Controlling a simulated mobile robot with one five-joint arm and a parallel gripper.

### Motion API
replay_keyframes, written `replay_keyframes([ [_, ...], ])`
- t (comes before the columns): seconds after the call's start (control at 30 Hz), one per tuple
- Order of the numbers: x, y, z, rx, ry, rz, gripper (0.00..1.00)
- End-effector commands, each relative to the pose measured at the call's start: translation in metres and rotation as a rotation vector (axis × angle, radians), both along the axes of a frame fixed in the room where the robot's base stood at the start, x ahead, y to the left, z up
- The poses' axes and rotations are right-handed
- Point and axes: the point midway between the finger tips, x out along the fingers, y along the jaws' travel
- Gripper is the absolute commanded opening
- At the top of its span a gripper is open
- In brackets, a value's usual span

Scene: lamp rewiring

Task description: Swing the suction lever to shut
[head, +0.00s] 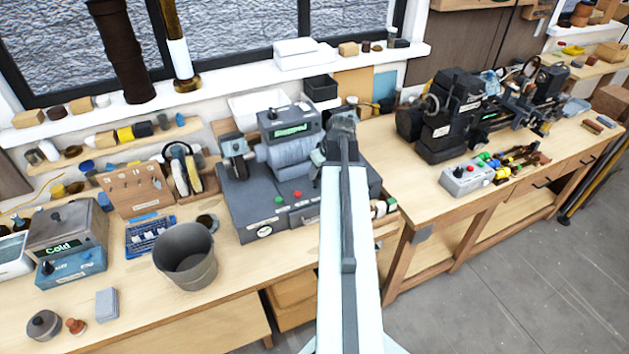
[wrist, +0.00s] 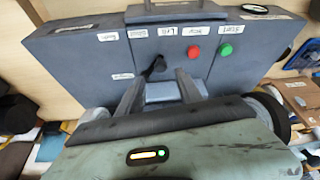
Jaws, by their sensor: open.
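The grey machine (head: 250,202) stands on the bench in the head view. Its front panel (wrist: 75,62) fills the upper wrist view, with small labels, a red button and a green button. A small black lever (wrist: 157,64) sticks out of the panel, left of the red button; its label is not clearly legible. My gripper (wrist: 161,76) is open, its two fingers apart on either side of the space just in front of the lever. I cannot tell whether a finger touches it. In the head view my arm covers part of the machine, and I cannot make out the lever there.
A metal bucket (head: 187,256) stands left of the machine. Left of it are a box marked Cold (head: 70,240) and small items. A lathe (head: 468,115) and a button box (head: 467,180) are on the right bench. The floor (head: 530,265) at right is clear.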

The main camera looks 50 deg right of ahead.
Motion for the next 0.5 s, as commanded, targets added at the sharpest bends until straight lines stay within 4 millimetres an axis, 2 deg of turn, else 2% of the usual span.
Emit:
replay_keyframes([
  [0.03,0.005,-0.001,-0.018,0.000,0.000,0.001,0.42],
  [0.2,0.017,-0.002,-0.045,0.000,0.000,0.003,0.42],
  [0.3,0.021,-0.003,-0.051,0.000,0.000,0.002,0.42],
  [0.5,0.021,-0.002,-0.048,0.000,0.000,0.003,0.42],
])
